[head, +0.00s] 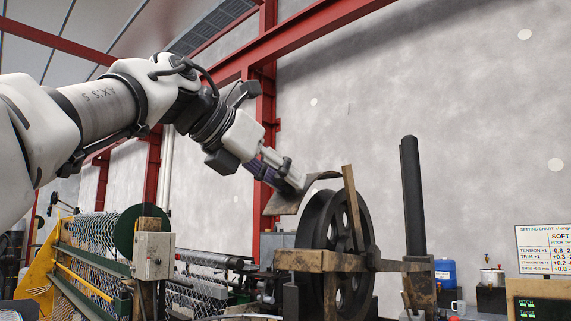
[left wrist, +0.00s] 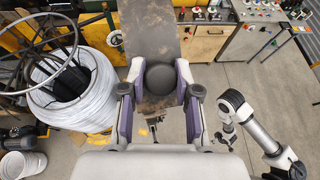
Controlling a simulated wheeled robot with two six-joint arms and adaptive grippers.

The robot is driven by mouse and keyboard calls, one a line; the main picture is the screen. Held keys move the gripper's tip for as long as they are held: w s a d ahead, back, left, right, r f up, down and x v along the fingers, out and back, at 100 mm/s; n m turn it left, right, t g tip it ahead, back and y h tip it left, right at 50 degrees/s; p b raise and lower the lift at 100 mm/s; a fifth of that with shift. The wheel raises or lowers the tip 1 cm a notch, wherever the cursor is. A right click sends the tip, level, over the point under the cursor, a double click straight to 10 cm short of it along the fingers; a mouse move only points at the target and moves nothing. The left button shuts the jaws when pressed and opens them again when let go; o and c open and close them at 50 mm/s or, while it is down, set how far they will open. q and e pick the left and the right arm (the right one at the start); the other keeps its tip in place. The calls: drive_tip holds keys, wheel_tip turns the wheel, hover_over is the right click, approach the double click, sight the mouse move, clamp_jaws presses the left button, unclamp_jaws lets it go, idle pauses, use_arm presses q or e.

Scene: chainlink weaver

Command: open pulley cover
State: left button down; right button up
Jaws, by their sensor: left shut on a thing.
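The pulley cover (head: 284,203) is a worn brown-grey plate with a curved edge at the upper left of the large dark pulley wheel (head: 318,222). In the left wrist view the cover (left wrist: 150,32) runs up from between my fingers and carries a round black knob (left wrist: 161,78). My left gripper (head: 291,181) reaches down to the cover from the upper left. In the left wrist view its purple-padded fingers (left wrist: 160,92) stand on both sides of the knob and are shut on it. The fingertips' contact is partly hidden in the head view.
A grey switch box (head: 153,256) and wire mesh stand left. The left wrist view shows a white wire coil (left wrist: 75,100) and a control cabinet (left wrist: 243,44).

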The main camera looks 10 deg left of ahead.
use_arm(q)
drive_tip(key=shift+r, duration=0.25)
drive_tip(key=shift+f, duration=0.1)
drive_tip(key=c, duration=0.8)
unclamp_jaws()
drive_tip(key=shift+w+d, duration=0.15)
drive_tip(key=v, duration=1.1)
drive_tip(key=shift+r, duration=0.4)
